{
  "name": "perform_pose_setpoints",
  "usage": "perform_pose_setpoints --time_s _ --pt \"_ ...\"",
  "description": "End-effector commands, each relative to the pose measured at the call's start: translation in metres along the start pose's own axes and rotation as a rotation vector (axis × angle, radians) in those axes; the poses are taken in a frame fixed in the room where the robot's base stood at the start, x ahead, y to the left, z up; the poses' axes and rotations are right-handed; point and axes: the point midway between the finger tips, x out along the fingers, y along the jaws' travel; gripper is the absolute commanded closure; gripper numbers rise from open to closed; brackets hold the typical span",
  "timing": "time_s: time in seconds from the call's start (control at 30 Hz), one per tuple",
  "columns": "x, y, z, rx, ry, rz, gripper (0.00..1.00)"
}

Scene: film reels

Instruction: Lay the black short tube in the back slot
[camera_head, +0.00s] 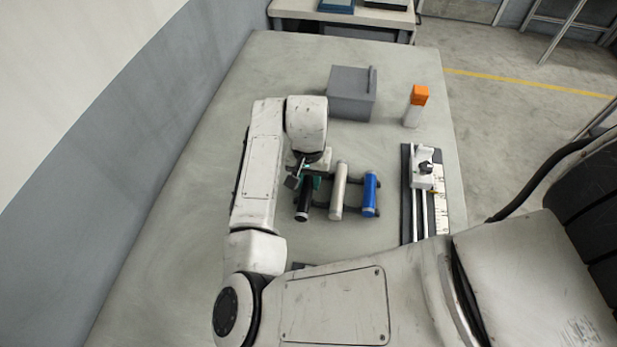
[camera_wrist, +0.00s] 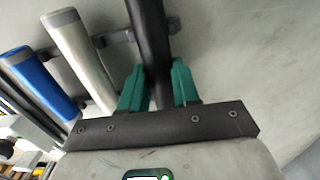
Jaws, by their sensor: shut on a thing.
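The black tube (camera_head: 303,205) is at the left of a dark rack (camera_head: 355,179) on the table, and it also shows in the wrist view (camera_wrist: 149,40). My gripper (camera_head: 311,181) is shut on it; in the wrist view its green fingers (camera_wrist: 158,88) stand on either side of the tube. A silver tube (camera_head: 339,190) and a blue tube (camera_head: 370,194) lie across the rack's rails, to the right of the black one. I cannot tell whether the black tube rests in the rack or is held just above it. My arm partly hides the rack's left side.
A grey box (camera_head: 351,97) and a white bottle with an orange cap (camera_head: 419,95) stand farther back. A dark-based slide fixture with a white scale (camera_head: 441,211) lies right of the rack. The table (camera_head: 180,240) is bare on the left.

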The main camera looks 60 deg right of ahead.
Motion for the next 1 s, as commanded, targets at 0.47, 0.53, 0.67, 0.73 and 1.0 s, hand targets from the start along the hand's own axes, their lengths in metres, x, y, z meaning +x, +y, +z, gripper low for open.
perform_pose_setpoints --time_s 0.47,0.53,0.67,0.73,1.0 --pt "0.001 0.000 0.000 0.000 0.000 0.000 0.44" --pt "0.000 0.000 0.000 0.000 0.000 0.000 0.44" --pt "-0.006 0.000 -0.001 0.001 0.002 0.000 0.44" --pt "-0.015 0.000 -0.001 0.002 0.003 0.000 0.44" --pt "-0.070 0.000 -0.001 0.003 0.003 -0.001 0.44"
